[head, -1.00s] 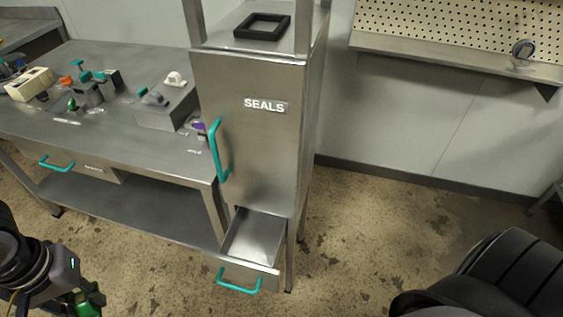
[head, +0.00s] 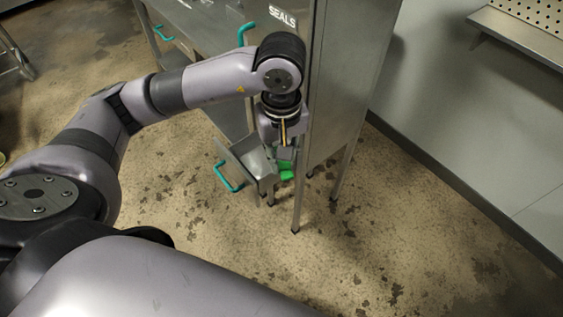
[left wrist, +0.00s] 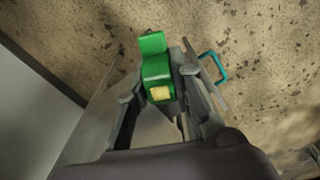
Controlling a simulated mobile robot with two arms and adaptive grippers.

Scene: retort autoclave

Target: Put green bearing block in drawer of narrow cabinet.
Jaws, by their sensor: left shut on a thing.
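The green bearing block (head: 287,170) shows just below my left gripper (head: 284,150) in the head view. In the left wrist view the green block (left wrist: 155,65), with a small yellow patch, sits between the fingers of my left gripper (left wrist: 160,90), which is shut on it. The narrow cabinet (head: 338,85) has its low drawer (head: 238,158) pulled open, with a teal handle (head: 226,178). The gripper and block are at the drawer, by the cabinet side; how deep the block sits is unclear. The handle also shows in the left wrist view (left wrist: 213,66). My right gripper is out of view.
The cabinet's legs stand close to my left gripper. A steel workbench (head: 195,22) adjoins the cabinet on the left. A wall shelf (head: 525,48) is at the upper right. The floor in front of the cabinet is clear.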

